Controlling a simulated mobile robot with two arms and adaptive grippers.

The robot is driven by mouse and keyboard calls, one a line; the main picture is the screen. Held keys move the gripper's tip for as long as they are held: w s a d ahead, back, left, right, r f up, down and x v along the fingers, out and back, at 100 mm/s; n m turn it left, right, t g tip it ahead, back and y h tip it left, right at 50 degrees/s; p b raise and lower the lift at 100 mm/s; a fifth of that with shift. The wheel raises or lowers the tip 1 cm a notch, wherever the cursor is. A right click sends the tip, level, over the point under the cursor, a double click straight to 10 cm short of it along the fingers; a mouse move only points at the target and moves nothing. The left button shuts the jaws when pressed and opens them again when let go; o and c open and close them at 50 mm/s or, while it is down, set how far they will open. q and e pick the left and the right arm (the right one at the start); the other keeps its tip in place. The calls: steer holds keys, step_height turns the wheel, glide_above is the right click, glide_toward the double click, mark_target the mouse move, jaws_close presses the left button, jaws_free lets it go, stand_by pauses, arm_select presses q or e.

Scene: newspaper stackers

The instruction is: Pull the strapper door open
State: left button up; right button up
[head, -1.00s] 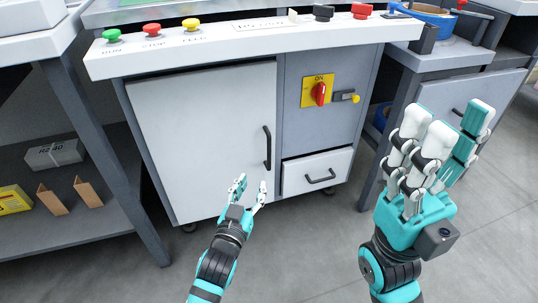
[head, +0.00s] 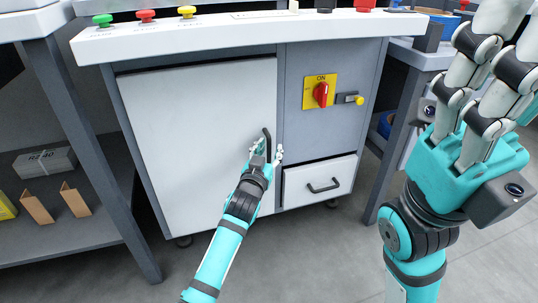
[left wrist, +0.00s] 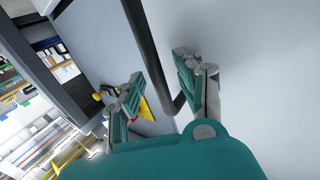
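The strapper door (head: 200,130) is a pale grey panel under the white counter, and it looks shut. Its dark vertical bar handle (head: 267,140) is near the door's right edge. My left gripper (head: 267,151) is at the lower part of the handle. In the left wrist view, the handle (left wrist: 143,45) runs between the two spread fingers of the left gripper (left wrist: 160,88), with a gap on each side. My right gripper (head: 490,85) is raised at the right, away from the door, with its fingertips cut off by the frame.
Right of the door are a red rotary switch (head: 321,94) on a yellow plate and a drawer (head: 320,182) with its own handle. Coloured buttons sit on the counter (head: 230,31). A shelf table (head: 92,160) stands at the left. Grey floor is clear in front.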

arm_select(q)
jaws_close()
stand_by(0.6)
